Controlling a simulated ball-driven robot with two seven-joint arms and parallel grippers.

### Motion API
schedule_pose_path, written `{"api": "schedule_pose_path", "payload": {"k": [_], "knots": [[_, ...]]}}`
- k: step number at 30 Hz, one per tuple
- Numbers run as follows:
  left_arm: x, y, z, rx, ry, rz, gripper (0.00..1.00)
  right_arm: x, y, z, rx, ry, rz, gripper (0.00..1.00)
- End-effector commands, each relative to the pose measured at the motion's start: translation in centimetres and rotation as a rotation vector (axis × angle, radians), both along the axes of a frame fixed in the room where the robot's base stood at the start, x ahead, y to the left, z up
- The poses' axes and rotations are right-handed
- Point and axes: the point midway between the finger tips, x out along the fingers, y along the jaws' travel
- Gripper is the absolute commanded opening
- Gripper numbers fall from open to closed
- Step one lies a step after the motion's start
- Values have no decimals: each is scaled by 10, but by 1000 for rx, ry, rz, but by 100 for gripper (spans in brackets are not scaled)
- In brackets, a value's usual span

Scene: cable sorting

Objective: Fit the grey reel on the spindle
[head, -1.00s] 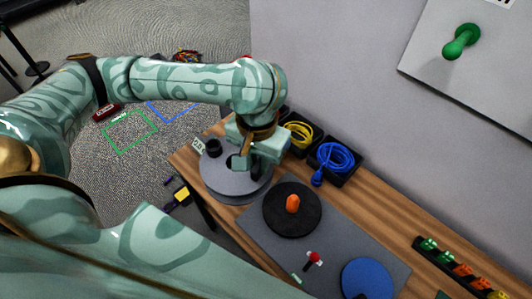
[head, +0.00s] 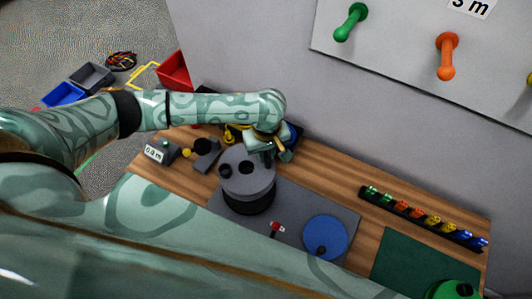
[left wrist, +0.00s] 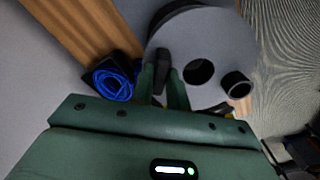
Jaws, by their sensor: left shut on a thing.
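The grey reel (head: 238,183) is a flat disc with a dark centre hole and a black knob. My left gripper (head: 269,154) is shut on a black raised part of it near the rim. The left wrist view shows the reel (left wrist: 215,40) and the gripper's fingers (left wrist: 166,84) closed on that part. The reel overlaps the black round base (head: 249,208) in the head view; I cannot tell the gap between them. The orange spindle is hidden behind the reel. No orange shows in the hole.
A blue disc (head: 325,238) and a small red-topped lever (head: 277,227) are on the grey mat (head: 295,215). A rack of coloured pieces (head: 420,217) stands to the right. A 0.0 m display (head: 155,152) stands at the left. Coiled blue cable (left wrist: 112,82) lies near the gripper.

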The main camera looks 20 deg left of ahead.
Motion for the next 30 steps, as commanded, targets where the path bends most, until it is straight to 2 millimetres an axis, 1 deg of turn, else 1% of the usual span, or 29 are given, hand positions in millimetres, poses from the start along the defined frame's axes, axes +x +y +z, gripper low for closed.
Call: {"api": "schedule_pose_path", "payload": {"k": [1,18,21,30], "knots": [[0,0,-5,0,0,-1,0,0,0,-7,0,1,0,36],[0,0,-29,1,-1,-3,0,-4,-1,-55,-2,10,-3,36],[0,1,-35,1,1,-2,0,-4,-1,-51,-2,9,-3,36],[0,0,-61,1,1,-1,0,-4,-2,-54,-2,10,-2,36]]}}
